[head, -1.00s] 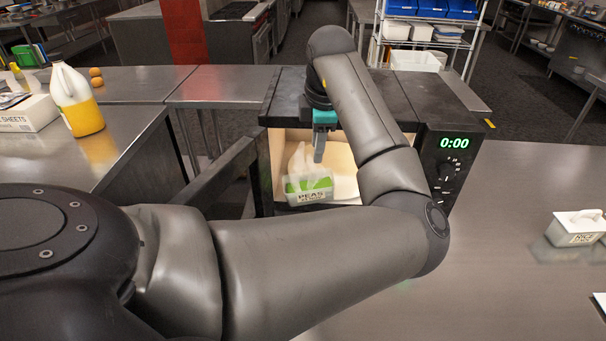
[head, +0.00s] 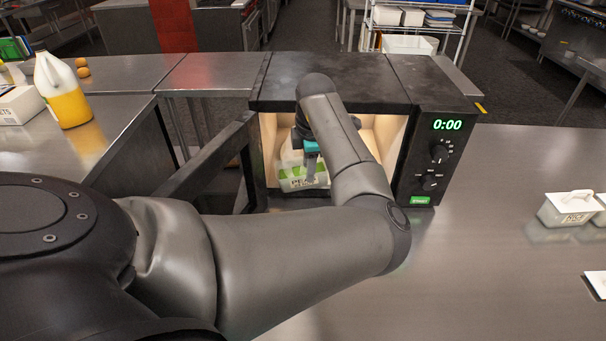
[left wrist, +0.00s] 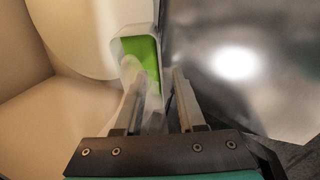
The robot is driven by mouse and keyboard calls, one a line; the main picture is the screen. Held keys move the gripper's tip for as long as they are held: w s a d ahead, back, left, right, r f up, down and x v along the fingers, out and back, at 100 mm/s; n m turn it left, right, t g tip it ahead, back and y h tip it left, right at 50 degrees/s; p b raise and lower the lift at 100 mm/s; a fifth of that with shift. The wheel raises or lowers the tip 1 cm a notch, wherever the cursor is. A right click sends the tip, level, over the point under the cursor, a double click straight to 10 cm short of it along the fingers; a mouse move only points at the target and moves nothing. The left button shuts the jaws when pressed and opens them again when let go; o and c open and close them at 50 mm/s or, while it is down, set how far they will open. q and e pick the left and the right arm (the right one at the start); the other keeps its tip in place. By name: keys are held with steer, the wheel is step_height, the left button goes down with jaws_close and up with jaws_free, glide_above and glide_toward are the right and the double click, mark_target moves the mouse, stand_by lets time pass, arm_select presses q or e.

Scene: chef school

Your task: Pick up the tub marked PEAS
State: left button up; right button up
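The white tub marked PEAS (head: 291,181) stands inside the open microwave (head: 330,80), near the front left of its cavity. In the left wrist view the tub (left wrist: 125,35) has a green content or panel. My left gripper (head: 311,172) is inside the cavity, pointing down at the tub, and partly covers it. In the left wrist view the fingers of my left gripper (left wrist: 155,95) are apart. A blurred pale part, probably the tub's handle, shows between them; I cannot tell whether they touch it. My right gripper is not in view.
The open microwave door (head: 207,160) stands out to the left. A white tub marked RICE (head: 562,210) sits on the steel counter (head: 480,270) at the right, which is mostly clear. A jug of yellow liquid (head: 66,100) stands on the left counter.

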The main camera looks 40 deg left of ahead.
arm_select(q)
steer(key=x, duration=0.2)
steer(key=shift+f, duration=0.4)
jaws_close()
steer(key=shift+r, duration=0.1)
stand_by(1.0)
